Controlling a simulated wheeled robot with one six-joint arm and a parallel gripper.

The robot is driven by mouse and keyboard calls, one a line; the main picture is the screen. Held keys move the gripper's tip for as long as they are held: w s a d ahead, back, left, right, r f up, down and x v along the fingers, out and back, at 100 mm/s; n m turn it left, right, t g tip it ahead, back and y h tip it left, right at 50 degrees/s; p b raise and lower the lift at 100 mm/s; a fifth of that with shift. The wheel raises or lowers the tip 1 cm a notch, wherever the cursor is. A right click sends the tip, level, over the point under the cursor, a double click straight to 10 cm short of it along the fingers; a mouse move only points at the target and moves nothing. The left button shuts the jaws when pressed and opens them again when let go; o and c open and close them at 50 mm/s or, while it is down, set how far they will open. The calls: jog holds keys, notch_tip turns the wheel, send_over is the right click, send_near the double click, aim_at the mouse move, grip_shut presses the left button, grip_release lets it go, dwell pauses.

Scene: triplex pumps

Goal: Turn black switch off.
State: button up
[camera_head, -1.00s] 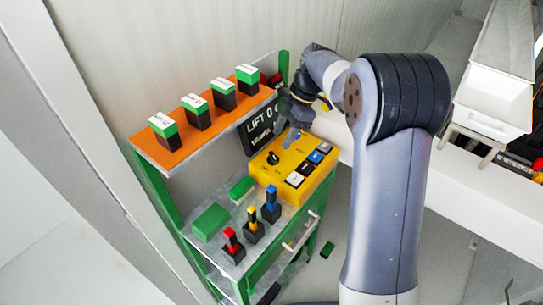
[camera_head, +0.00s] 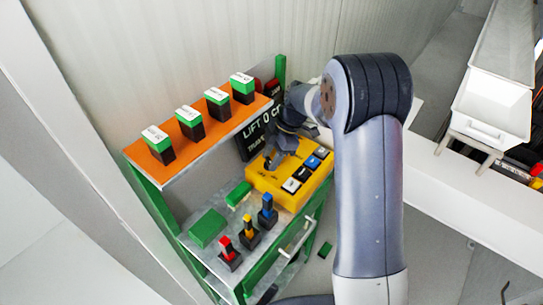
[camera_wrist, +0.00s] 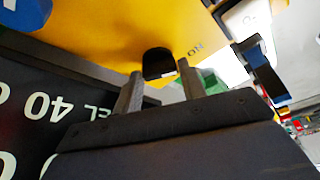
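The yellow control box (camera_head: 272,188) stands on the grey metal shelf, with a row of white, black and blue buttons along its right side. In the wrist view its yellow face (camera_wrist: 100,35) fills the top, and the black switch (camera_wrist: 158,62) protrudes from it beside the printed word "ON". My gripper (camera_wrist: 160,69) is open, with one fingertip on each side of the switch and small gaps showing. In the head view my gripper (camera_head: 278,160) is over the box's upper left part and hides the switch.
An orange shelf (camera_head: 165,172) at the upper left holds several green-and-black blocks. Red, yellow and blue levers (camera_head: 249,235) stand in front of the box. A black sign (camera_head: 258,135) stands close behind it. Green pads (camera_head: 208,228) lie to the left.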

jog(key=c, duration=0.5)
jog(key=shift+f+b, duration=0.1)
jog(key=shift+b, duration=0.35)
jog(key=shift+f+m+t+b, duration=0.1)
jog(key=shift+m+t+b, duration=0.2)
jog(key=shift+m+b, duration=0.45)
jog(key=m+t+b, duration=0.1)
jog(key=m+b, duration=0.1)
jog(key=b, duration=0.1)
jog(key=shift+s, duration=0.1)
jog(key=m+b, duration=0.2)
jog(key=m+t+b, duration=0.1)
jog(key=m, duration=0.1)
jog(key=shift+s+m+t+b, duration=0.15)
jog(key=shift+m+t+b, duration=0.15)
jog(key=shift+m+b, duration=0.05)
jog(key=shift+r+m+t+h+b, duration=0.15)
jog(key=shift+m+t+b, duration=0.2)
jog(key=shift+m, duration=0.55)
jog(key=shift+r+m+t+h+b, duration=0.15)
jog(key=shift+m+t+b, duration=0.15)
jog(key=shift+m, duration=0.6)
jog(key=o, duration=0.7)
jog(key=shift+f, duration=0.1)
